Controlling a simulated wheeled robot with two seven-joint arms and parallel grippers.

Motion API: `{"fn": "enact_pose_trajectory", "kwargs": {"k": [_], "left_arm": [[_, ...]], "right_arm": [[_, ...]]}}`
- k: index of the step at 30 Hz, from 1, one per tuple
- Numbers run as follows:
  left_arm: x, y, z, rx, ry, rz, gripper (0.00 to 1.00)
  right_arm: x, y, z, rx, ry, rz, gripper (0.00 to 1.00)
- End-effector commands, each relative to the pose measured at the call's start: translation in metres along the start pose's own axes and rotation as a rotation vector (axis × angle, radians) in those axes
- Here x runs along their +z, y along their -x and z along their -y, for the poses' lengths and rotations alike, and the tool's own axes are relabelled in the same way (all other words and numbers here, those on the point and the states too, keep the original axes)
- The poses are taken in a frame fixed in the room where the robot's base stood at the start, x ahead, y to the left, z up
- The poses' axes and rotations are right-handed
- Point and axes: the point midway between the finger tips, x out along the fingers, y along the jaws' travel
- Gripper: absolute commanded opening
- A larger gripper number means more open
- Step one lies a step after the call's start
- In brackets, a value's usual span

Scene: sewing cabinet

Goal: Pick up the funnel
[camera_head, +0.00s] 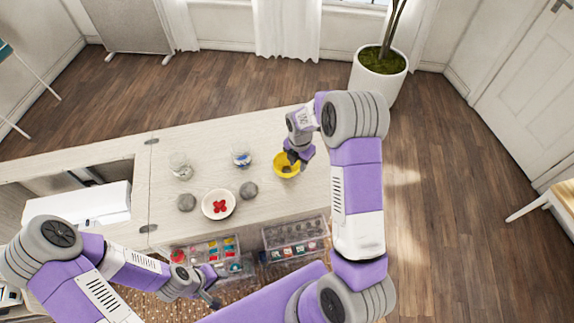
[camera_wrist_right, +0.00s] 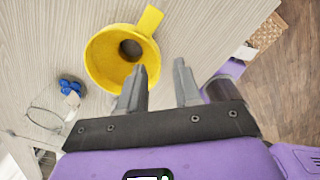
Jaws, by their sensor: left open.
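The yellow funnel (camera_head: 284,171) stands on the pale wooden cabinet top, toward its right end. In the right wrist view the funnel (camera_wrist_right: 101,58) shows its wide round mouth, a dark hole in the middle and a flat tab handle at upper right. My right gripper (camera_head: 295,158) is over the funnel from above. In the wrist view its two fingers (camera_wrist_right: 161,68) are apart with nothing between them; the left fingertip overlaps the funnel's rim, and I cannot tell whether it touches. My left gripper (camera_head: 212,292) is open and low at the cabinet's front, away from the funnel.
A white bowl with red pieces (camera_head: 219,204), two grey stones (camera_head: 249,190), a glass jar (camera_head: 181,166) and a glass with blue items (camera_head: 241,157) stand left of the funnel. Clear organiser boxes (camera_head: 295,240) are at the front edge. A white sewing machine (camera_head: 92,202) is far left.

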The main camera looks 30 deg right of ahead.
Motion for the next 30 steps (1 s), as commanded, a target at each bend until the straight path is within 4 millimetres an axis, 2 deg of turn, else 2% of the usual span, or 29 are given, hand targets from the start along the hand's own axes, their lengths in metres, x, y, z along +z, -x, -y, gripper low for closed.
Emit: {"fn": "enact_pose_trajectory", "kwargs": {"k": [3,6,15,21,22,30], "left_arm": [[0.0,-0.003,0.001,0.0,0.0,-0.001,0.43],[-0.001,-0.004,0.001,0.0,0.0,-0.001,0.43],[-0.001,-0.003,0.001,0.0,0.0,-0.001,0.43],[-0.001,-0.003,0.001,0.0,0.0,-0.001,0.43],[-0.001,-0.003,0.001,0.0,0.0,-0.001,0.43],[-0.001,-0.004,0.001,0.0,0.0,-0.001,0.43]], "right_arm": [[0.0,-0.021,-0.001,-0.003,0.0,-0.002,0.33],[0.001,-0.032,-0.001,-0.002,0.0,-0.001,0.33],[0.001,-0.036,-0.001,0.001,-0.001,0.0,0.33],[0.001,-0.036,-0.001,0.001,-0.001,0.0,0.03],[0.001,-0.036,-0.001,0.001,-0.001,0.0,0.0],[0.001,-0.036,-0.001,0.001,-0.001,0.0,0.0]]}}
